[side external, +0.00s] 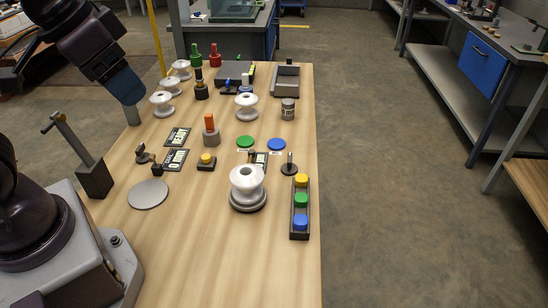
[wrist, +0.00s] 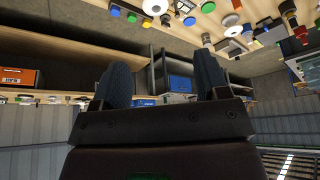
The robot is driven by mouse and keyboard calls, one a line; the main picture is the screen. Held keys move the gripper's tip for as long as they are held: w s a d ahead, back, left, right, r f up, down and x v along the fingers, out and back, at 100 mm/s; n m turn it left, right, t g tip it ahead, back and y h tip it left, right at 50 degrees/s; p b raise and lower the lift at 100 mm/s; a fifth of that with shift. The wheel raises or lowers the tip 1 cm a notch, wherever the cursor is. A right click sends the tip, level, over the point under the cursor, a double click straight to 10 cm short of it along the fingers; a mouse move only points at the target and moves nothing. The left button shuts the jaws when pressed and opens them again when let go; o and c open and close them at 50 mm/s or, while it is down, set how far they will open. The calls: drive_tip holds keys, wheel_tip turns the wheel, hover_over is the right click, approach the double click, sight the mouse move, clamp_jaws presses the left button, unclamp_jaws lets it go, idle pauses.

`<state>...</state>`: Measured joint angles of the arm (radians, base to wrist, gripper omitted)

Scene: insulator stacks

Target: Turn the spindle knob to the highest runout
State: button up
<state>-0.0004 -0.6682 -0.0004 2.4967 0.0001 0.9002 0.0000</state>
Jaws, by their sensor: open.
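A large white insulator (side external: 247,180) stands upright on a dark grey round base (side external: 247,204), which looks like the spindle, near the middle of the bench. I cannot tell which part is its knob. A small dark post on a round foot (side external: 289,168) stands behind it to the right. A display (side external: 259,158) behind the insulator is partly hidden; two more displays (side external: 174,160) (side external: 177,137) lie to the left, digits too small to read surely. My gripper (side external: 126,88) is high at the bench's left side, far from the insulator. In the wrist view its fingers (wrist: 158,62) are apart and empty.
A rack (side external: 300,235) holds yellow, green and blue pieces at the right edge. More white insulators (side external: 161,99) are farther back. The front bench is clear.

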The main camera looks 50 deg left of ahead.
drive_tip(key=w+f+m+g, duration=0.2)
drive_tip(key=w+f+g, duration=0.3)
drive_tip(key=w, duration=1)
drive_tip(key=m, duration=0.7)
hover_over(290, 157)
wheel_tip(290, 157, down, 14)
wheel_tip(290, 157, down, 12)
drive_tip(key=shift+s+f, duration=0.1)
drive_tip(key=c, duration=0.9)
